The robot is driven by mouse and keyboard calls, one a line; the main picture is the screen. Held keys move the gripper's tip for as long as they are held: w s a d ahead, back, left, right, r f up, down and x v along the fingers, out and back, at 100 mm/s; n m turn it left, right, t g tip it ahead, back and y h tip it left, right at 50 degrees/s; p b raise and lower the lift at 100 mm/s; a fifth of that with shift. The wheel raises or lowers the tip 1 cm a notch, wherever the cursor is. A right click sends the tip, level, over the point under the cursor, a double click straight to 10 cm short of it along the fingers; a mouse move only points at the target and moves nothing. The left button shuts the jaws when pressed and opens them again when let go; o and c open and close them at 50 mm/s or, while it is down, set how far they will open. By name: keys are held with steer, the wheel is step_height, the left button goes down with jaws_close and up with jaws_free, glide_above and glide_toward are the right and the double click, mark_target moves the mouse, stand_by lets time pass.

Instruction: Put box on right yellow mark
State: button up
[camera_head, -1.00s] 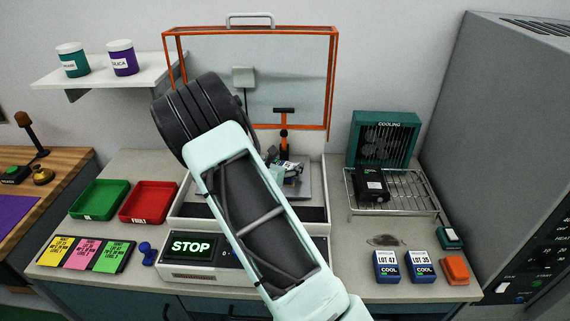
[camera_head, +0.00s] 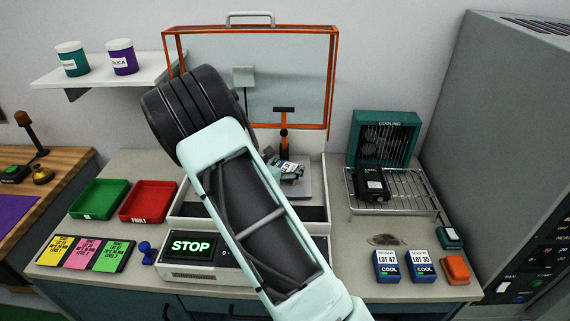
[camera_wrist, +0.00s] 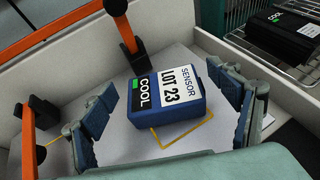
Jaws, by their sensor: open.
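The blue box (camera_wrist: 165,94), labelled SENSOR LOT 23 with a COOL strip, lies label up on the pale plate (camera_wrist: 110,150) inside the test tray. A yellow outline (camera_wrist: 186,138) shows along the box's near edge; the box covers part of it. A second yellow line (camera_wrist: 57,139) shows at the left, mostly hidden by a finger. My gripper (camera_wrist: 168,118) is open, its fingers on either side of the box with gaps. In the head view, the box (camera_head: 287,165) is small and partly hidden by my gripper (camera_head: 290,173).
An orange-framed clear lid (camera_head: 250,80) stands raised behind the tray, with an orange clamp (camera_wrist: 124,42) near the box. A cooling rack (camera_head: 405,192) holding a dark box (camera_head: 370,184) is at right. Boxes LOT 47 (camera_head: 387,267) and LOT 35 (camera_head: 421,267) stand in front.

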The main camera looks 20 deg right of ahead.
steer(key=v, duration=0.9)
steer(key=shift+s+a+b, duration=0.25)
steer(key=shift+s+b, duration=0.05)
steer(key=shift+r, duration=0.1)
